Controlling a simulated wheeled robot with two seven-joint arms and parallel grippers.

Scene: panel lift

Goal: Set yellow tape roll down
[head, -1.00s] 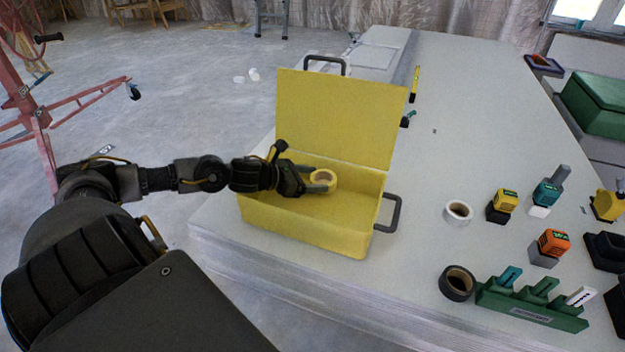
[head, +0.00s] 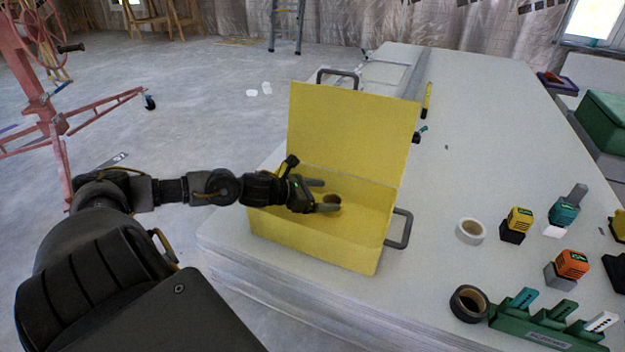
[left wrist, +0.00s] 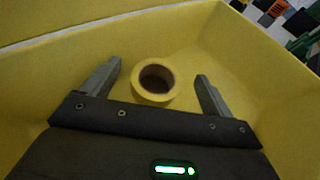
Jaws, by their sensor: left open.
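The yellow tape roll (left wrist: 153,81) lies inside the open yellow toolbox (left wrist: 260,70), between and apart from the two spread fingers of my left gripper (left wrist: 158,85) in the left wrist view. In the head view the tape roll (head: 331,200) shows only in part, behind a finger. My left gripper (head: 320,196) is open and reaches into the yellow toolbox (head: 320,242) from the left. My right gripper is in neither view.
The toolbox lid (head: 350,130) stands raised behind. To the right on the table (head: 440,180) are a white tape roll (head: 470,231), a dark tape roll (head: 468,303), a green rack (head: 540,330) and several tools. The table's middle is clear.

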